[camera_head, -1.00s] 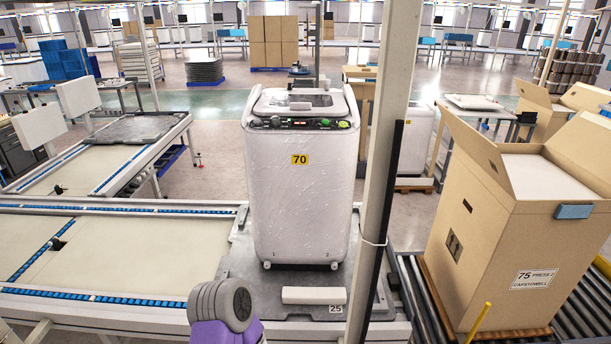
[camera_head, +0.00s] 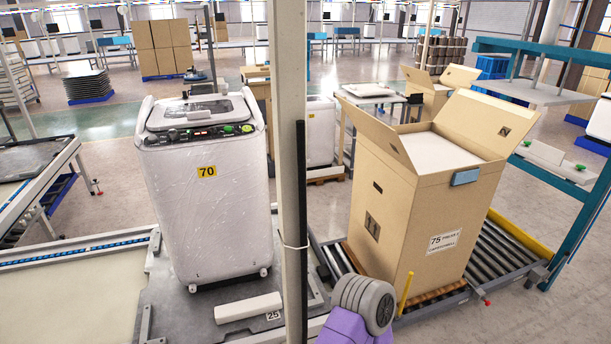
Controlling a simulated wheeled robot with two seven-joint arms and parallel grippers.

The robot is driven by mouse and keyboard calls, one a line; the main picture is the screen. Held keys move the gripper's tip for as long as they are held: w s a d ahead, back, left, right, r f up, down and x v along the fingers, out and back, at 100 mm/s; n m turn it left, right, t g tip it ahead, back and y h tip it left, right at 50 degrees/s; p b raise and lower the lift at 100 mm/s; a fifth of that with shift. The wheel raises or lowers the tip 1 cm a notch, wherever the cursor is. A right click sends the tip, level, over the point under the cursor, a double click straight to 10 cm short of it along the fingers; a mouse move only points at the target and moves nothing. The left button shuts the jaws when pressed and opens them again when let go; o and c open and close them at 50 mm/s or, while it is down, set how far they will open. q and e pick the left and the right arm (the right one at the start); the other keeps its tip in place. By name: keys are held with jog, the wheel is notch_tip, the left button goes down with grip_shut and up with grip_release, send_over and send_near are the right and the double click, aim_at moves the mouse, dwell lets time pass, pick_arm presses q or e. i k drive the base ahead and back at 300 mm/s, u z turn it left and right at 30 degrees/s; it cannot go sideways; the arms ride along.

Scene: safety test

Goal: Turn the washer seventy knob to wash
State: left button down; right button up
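The white washer (camera_head: 205,220) with the yellow "70" label (camera_head: 207,171) stands upright on a grey platform (camera_head: 165,312), left of the middle. Its dark control panel (camera_head: 200,133) runs along the top front edge below the lid, with small red lights and a green round knob (camera_head: 247,128) at the right end. Other controls on the panel are too small to read, and I cannot tell which setting any knob points to. A grey and purple part of my own arm shows at the bottom, right of the pole, apart from the washer. Neither gripper's fingers are in view.
A pale pole (camera_head: 288,200) with a black strip stands just right of the washer. A large open carton (camera_head: 425,225) marked "75" sits on a roller conveyor (camera_head: 510,255) to the right. A white block (camera_head: 248,307) lies in front of the washer. Teal shelving (camera_head: 588,220) stands far right.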

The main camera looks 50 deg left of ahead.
aim_at(173, 135)
jog(key=z, duration=0.85)
jog(key=k, duration=2.35)
jog(key=u, duration=0.6)
jog(key=i, duration=1.45)
